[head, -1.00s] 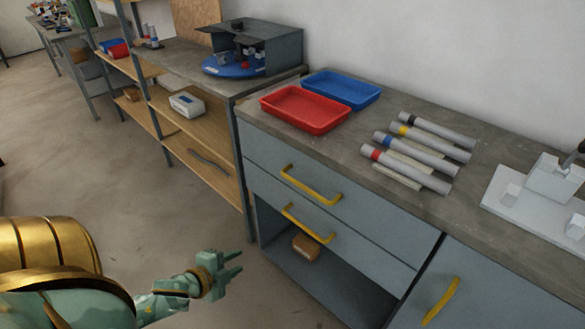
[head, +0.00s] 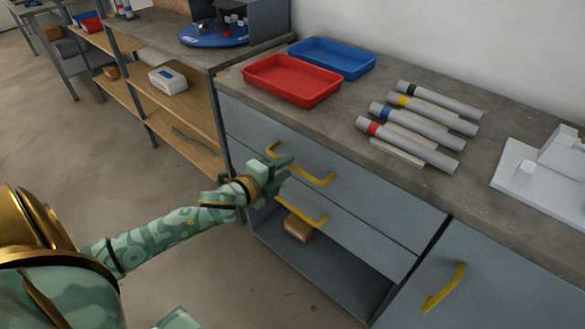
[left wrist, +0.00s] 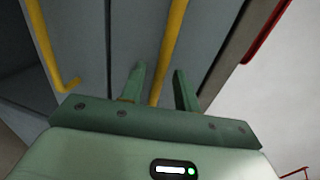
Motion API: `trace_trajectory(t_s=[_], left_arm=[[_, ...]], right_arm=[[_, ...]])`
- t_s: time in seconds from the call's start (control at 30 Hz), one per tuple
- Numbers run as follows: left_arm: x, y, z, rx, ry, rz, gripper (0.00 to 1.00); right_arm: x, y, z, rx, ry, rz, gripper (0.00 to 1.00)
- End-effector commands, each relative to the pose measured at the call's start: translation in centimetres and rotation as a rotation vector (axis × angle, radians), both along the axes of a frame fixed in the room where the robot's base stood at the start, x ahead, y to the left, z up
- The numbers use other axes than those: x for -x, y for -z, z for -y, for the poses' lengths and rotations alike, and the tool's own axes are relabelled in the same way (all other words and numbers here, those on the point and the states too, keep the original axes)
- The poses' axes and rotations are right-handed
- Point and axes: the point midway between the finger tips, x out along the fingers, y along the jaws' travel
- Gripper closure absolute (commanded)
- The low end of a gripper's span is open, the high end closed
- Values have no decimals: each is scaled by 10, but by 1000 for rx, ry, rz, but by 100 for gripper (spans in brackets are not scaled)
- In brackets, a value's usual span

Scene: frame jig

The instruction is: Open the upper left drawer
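The upper left drawer (head: 372,195) is a blue-grey front below the worktop. It is shut and has a yellow bar handle (head: 318,177). My left gripper (head: 284,168) is at the left part of this handle and hides some of it. In the left wrist view, the gripper's two green fingers (left wrist: 160,88) are apart, with the upper handle (left wrist: 170,45) showing between them. I cannot tell whether they touch it. The lower drawer's yellow handle (left wrist: 44,48) shows at the left of that view. My right gripper is not in view.
The lower drawer (head: 350,226) is also shut, above an open bay with a brown box (head: 298,229). A red tray (head: 291,81), a blue tray (head: 332,58) and several grey cylinders stand on the worktop (head: 335,110). A wooden shelf unit (head: 180,100) adjoins at the left.

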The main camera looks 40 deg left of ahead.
Motion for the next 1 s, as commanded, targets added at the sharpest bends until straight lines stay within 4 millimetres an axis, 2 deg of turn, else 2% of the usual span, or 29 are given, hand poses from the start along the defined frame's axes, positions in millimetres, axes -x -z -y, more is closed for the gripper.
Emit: trace_trajectory(t_s=[0.1, 0.2, 0.5, 0.53, 0.63, 1.0], left_arm=[[-17, 6, 1, 0, 0, 0, 68], [-24, 6, 2, 0, -1, 0, 68], [-27, 5, 2, 0, 0, 0, 68], [-27, 5, 2, 0, 0, 0, 71], [-27, 5, 2, 1, 0, 0, 99], [-22, 4, 2, 2, 0, -1, 100]], right_arm=[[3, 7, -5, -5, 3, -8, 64], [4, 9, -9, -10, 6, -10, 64], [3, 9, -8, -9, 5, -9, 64], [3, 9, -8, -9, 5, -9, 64], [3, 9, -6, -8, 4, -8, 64], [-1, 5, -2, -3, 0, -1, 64]])
